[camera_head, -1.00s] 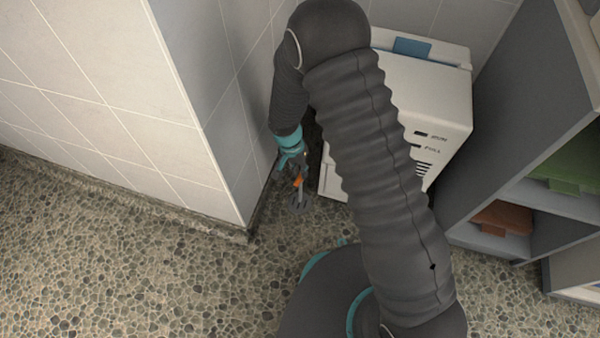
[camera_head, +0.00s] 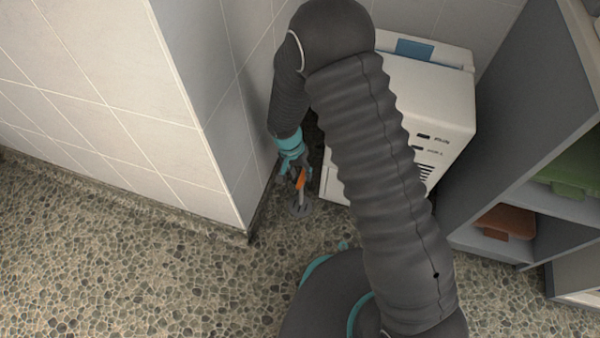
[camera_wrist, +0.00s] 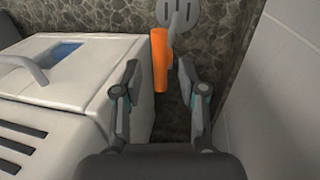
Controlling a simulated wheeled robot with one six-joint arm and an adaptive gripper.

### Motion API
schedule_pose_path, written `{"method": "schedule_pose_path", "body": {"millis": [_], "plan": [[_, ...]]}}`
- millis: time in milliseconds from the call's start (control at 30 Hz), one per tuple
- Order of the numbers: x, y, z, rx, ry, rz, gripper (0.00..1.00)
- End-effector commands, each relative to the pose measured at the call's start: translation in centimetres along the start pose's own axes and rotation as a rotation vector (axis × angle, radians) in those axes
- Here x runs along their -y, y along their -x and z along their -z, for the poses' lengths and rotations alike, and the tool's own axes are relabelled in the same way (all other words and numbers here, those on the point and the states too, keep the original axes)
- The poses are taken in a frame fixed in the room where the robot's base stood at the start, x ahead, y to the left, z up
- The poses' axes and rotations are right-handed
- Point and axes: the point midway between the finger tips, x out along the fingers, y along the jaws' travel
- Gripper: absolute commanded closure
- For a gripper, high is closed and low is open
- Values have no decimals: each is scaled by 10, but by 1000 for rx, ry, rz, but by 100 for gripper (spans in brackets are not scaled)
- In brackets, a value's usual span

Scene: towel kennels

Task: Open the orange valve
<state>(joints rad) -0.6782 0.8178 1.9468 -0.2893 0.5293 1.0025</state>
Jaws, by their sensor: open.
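The orange valve handle (camera_head: 300,179) sits low in the gap between the tiled wall and the white appliance, above a round grey floor plate (camera_head: 299,208). In the wrist view the orange handle (camera_wrist: 159,60) stands out as a long bar, with a grey stem beside it and the slotted plate (camera_wrist: 178,12) at the top edge. My gripper (camera_head: 297,178) reaches down to the handle. In the wrist view my gripper (camera_wrist: 159,72) is open, with its fingers apart and the handle showing between them, nearer the left finger. I cannot tell whether a finger touches it.
The white appliance (camera_head: 440,95) stands close on one side of my gripper, and the tiled wall corner (camera_head: 235,150) on the other. A grey shelf (camera_head: 510,120) with folded towels is at the right. The pebbled floor (camera_head: 110,255) at the left is clear.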

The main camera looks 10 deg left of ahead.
Motion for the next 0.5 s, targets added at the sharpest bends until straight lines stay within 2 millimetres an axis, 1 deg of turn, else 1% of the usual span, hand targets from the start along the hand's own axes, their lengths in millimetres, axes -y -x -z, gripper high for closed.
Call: {"method": "schedule_pose_path", "body": {"millis": [167, 400, 500], "plan": [[1, 28, 0, -3, -1, 3, 59], [1, 76, 0, -3, 1, 2, 59], [1, 92, 0, -2, 1, 1, 59]]}}
